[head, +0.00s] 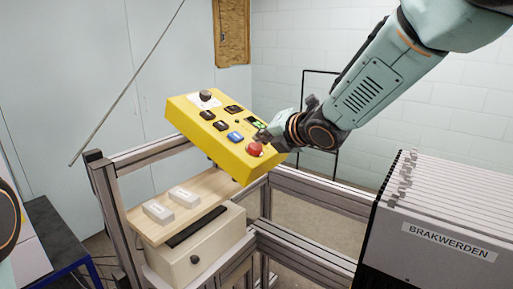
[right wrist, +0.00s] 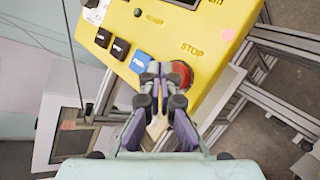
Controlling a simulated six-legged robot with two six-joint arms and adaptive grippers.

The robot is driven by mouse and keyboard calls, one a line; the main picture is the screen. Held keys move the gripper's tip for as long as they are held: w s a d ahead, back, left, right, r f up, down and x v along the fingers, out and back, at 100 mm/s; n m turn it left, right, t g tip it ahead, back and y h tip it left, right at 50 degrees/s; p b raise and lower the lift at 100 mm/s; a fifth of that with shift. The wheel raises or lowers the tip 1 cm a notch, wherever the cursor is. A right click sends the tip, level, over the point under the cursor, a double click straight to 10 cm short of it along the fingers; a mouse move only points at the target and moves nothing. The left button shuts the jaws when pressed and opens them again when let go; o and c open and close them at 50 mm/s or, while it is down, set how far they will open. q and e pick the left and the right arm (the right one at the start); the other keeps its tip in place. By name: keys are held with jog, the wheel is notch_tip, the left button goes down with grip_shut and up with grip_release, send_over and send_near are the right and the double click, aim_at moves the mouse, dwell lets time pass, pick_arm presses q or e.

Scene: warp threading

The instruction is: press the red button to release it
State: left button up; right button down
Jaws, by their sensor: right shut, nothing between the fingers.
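The red button (head: 254,149) sits at the lower right corner of a tilted yellow control panel (head: 195,122). In the right wrist view the red button (right wrist: 181,74) shows beside the word STOP, partly hidden behind a fingertip. My right gripper (head: 264,137) is at the panel's right edge, close to the button. In the right wrist view my right gripper (right wrist: 161,72) is shut and empty, its fingertips overlapping the button's left side and the blue button's edge. I cannot tell whether they touch the button. My left gripper is not in view.
The panel also carries a blue button (head: 235,137), several black buttons and a dark knob (head: 205,95). A metal frame (head: 310,190) stands below it. A wooden board (head: 140,222) with two pale blocks lies below left. A rack labelled BRAKWERDEN (head: 450,243) stands at the right.

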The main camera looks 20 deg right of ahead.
jog(key=shift+f, duration=0.2)
jog(key=shift+w, duration=0.15)
jog(key=shift+w+f+b, duration=0.1)
jog(key=shift+f+b, duration=0.2)
jog(key=shift+b, duration=0.05)
dwell(0.3)
jog(key=shift+a+f, duration=0.15)
dwell(0.4)
jog(key=shift+s+d+r+p, duration=0.1)
jog(key=shift+d+r+p, duration=0.1)
jog(key=shift+r, duration=0.25)
jog(key=shift+s+d+r+p, duration=0.1)
jog(key=shift+r+p, duration=0.1)
jog(key=shift+r, duration=0.25)
jog(key=shift+r, duration=0.1)
